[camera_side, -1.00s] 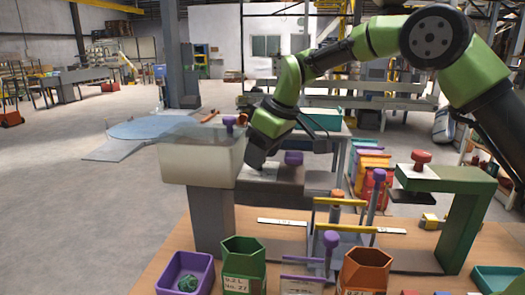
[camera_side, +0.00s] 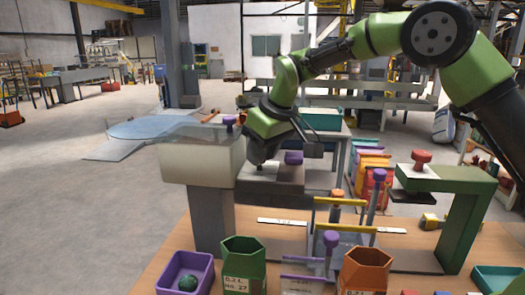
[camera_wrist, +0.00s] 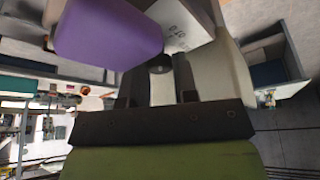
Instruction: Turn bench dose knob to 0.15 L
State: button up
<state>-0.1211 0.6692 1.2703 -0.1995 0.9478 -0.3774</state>
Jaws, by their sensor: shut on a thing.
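A large purple block (camera_wrist: 105,35) stands close to the fingers.
The wooden bench holds a purple bin (camera_side: 160,285) with a round green item (camera_side: 188,283), a green bin (camera_side: 243,262) and an orange bin (camera_side: 366,268). A green stand (camera_side: 460,215) with a red knob (camera_side: 421,158) is at right. Yellow-barred frames stand mid-bench.

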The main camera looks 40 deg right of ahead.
jog(key=m+h, duration=0.1)
jog(key=m, duration=0.2)
jog(key=m+h, duration=0.1)
jog(key=m, duration=0.2)
jog(key=shift+a+r, duration=0.1)
jog(key=shift+a, duration=0.1)
jog(key=shift+m+h, duration=0.3)
jog(key=o, duration=0.9)
